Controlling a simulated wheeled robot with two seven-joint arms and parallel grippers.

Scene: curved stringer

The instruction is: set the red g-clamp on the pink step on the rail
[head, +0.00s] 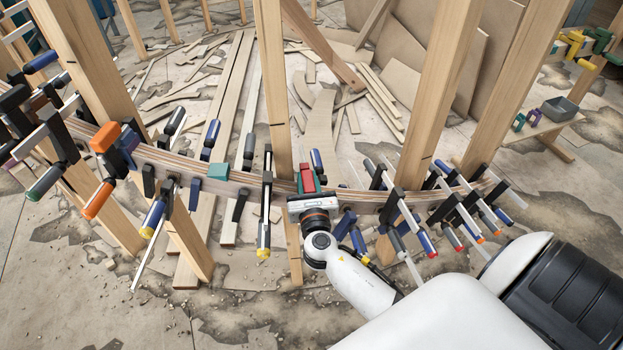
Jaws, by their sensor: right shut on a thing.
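My right gripper (309,186) comes in from the lower right and is at the curved wooden rail (268,182), near its middle. It is shut on the red g-clamp (307,177), whose red body shows just beyond the gripper's white palm. The clamp's lower part is hidden by the gripper, so I cannot tell whether it touches the rail. I cannot make out the pink step; that stretch of rail is partly covered by my gripper. My left gripper is not in view.
Several clamps with coloured handles crowd the rail on both sides, including an orange one (103,137) at left and a yellow-tipped one (265,205) close by. Upright wooden posts (440,90) stand around the rail. A grey tray (559,109) sits on a low table at right.

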